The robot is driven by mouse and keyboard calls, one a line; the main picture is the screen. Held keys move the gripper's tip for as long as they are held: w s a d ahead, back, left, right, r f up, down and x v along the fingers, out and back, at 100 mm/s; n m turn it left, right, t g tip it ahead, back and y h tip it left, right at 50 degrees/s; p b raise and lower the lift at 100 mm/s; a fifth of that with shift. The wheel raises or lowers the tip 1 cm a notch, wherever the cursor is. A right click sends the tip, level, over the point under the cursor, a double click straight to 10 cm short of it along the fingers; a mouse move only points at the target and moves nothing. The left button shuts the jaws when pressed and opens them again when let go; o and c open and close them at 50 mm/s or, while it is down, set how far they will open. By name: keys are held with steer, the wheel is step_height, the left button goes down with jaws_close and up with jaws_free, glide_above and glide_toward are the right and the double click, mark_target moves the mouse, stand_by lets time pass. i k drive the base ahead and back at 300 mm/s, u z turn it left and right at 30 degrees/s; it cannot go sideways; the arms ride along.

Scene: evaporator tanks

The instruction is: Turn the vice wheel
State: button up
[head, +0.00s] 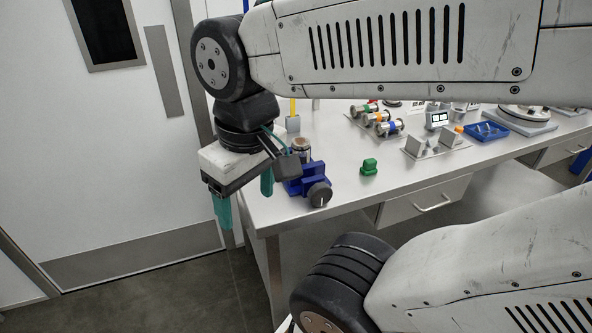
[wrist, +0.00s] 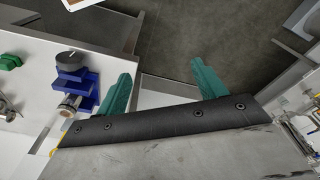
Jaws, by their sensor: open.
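The blue vice (head: 311,181) stands at the near left corner of the white table, with a dark round wheel (head: 320,194) on its front side. A metal cylinder (head: 301,147) sits at its jaws. In the wrist view the vice (wrist: 74,80) is at the left, with its wheel (wrist: 70,58) at the top and the metal cylinder (wrist: 67,107) below. My gripper (head: 245,203) has teal fingers spread apart with nothing between them. It hangs by the table's left edge, left of the vice and apart from the wheel.
A green block (head: 369,167) stands right of the vice. Metal cylinders (head: 383,124), a grey fixture (head: 436,143) and a blue tray (head: 487,131) are farther back on the table. A drawer handle (head: 433,203) sticks out in front. A white door (head: 100,150) is at left.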

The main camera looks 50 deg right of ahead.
mark_target(320, 194)
steer(key=z, duration=3.5)
steer(key=k, duration=1.65)
steer(key=u, duration=1.75)
